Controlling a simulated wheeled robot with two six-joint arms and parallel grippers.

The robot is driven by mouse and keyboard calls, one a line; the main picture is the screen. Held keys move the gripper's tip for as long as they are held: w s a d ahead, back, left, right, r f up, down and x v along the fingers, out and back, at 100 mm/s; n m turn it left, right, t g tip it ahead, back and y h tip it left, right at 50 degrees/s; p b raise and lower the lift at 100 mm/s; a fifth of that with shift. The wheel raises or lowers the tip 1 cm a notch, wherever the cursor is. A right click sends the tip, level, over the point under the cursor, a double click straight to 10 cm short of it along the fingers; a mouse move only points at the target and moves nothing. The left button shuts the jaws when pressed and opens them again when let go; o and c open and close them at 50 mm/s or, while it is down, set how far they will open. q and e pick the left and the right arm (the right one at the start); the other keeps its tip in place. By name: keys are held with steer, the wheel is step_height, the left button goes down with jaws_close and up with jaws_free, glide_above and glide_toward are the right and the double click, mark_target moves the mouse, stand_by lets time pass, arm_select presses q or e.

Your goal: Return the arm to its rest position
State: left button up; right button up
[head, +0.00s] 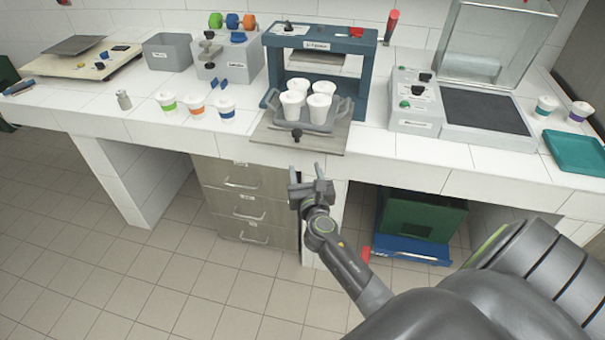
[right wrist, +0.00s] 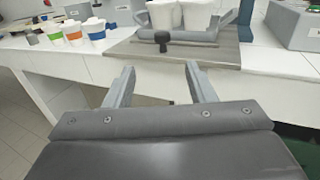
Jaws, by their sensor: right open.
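My right gripper (head: 312,180) is in front of the counter, below the level of its top, near the drawer unit. In the right wrist view its two fingers (right wrist: 160,85) are apart with nothing between them. It touches nothing that I can see. A grey tray (head: 341,121) with several white cups (head: 292,105) stands on a sliding board (head: 270,136) with a black knob (head: 297,134), at the front of the blue filler frame (head: 272,62). The knob also shows beyond the fingers in the right wrist view (right wrist: 162,40). My left gripper is not in view.
Banded cups (head: 196,108) stand left of the filler on the white counter (head: 370,150). A grey machine (head: 412,105) with a clear cover and a teal tray (head: 575,152) are to the right. A green crate (head: 420,215) sits under the counter. The tiled floor in front is open.

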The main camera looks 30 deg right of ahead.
steer(key=shift+d+f, duration=0.1)
steer(key=shift+f, duration=0.05)
stand_by(0.3)
steer(key=s+f+m+g+y, duration=0.1)
steer(key=s+f+m+g, duration=0.35)
steer(key=f, duration=0.65)
steer(key=s+a+f+m+g+y, duration=0.1)
steer(key=s+f+m+y, duration=0.1)
steer(key=s+f+m, duration=0.65)
steer(key=s+f+m+g+y, duration=0.1)
steer(key=s+f+m+g, duration=0.3)
steer(key=f, duration=0.9)
steer(key=s+a+f+m+g+y, duration=0.1)
steer(key=s+f+m, duration=0.3)
steer(key=s, duration=0.6)
steer(key=s+a+f+m+g, duration=0.2)
steer(key=s+f+m, duration=0.3)
steer(key=s, duration=0.5)
steer(key=s+a+f+m+g+y, duration=0.1)
steer(key=s+f+m, duration=0.4)
steer(key=s, duration=0.6)
steer(key=shift+a+m+g+y, duration=0.3)
steer(key=shift+a+g, duration=0.1)
steer(key=shift+g, duration=0.45)
